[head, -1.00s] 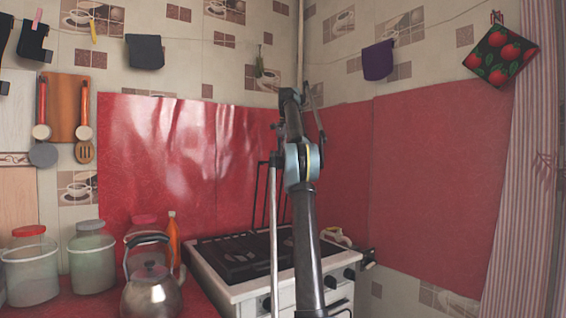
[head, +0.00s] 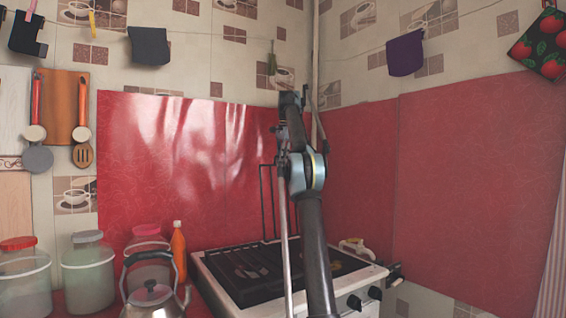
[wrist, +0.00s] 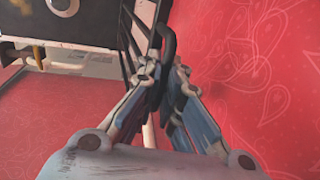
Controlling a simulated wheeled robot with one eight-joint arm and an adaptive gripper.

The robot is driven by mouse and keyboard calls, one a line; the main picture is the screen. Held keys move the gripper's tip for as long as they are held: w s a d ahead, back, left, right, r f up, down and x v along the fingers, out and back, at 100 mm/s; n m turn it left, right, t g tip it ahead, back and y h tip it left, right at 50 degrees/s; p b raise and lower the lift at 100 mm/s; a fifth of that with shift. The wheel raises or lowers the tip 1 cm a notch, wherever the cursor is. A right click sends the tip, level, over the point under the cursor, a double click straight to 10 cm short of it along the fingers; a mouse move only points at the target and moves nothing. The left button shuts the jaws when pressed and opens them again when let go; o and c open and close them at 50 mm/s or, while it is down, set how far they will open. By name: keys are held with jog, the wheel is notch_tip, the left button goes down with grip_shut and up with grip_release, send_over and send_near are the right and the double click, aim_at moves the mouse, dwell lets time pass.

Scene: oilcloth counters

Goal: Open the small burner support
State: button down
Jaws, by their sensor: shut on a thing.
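The small burner support is a dark wire grate, and its upright part (head: 265,200) stands at the back of the stove in the head view. In the wrist view its dark bars (wrist: 130,32) run along the stove's edge beside the red wall. My gripper (wrist: 166,76) is closed on a dark curved bar of it, which passes up between the fingertips. In the head view my arm reaches up in front of the stove (head: 215,285). My fingertips are hidden behind the arm there.
A burner (wrist: 60,5) shows on the dark stovetop. A metal kettle (head: 152,295), an orange bottle (head: 179,250) and lidded jars (head: 88,270) stand on the left counter. Red panels (head: 470,170) cover both walls close behind the stove. A white object (head: 355,247) sits at the stove's right rear.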

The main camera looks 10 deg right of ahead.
jog(key=shift+d, duration=0.1)
jog(key=c, duration=2)
grip_release()
jog(key=shift+s+r, duration=0.1)
jog(key=shift+r, duration=0.05)
jog(key=shift+c, duration=0.2)
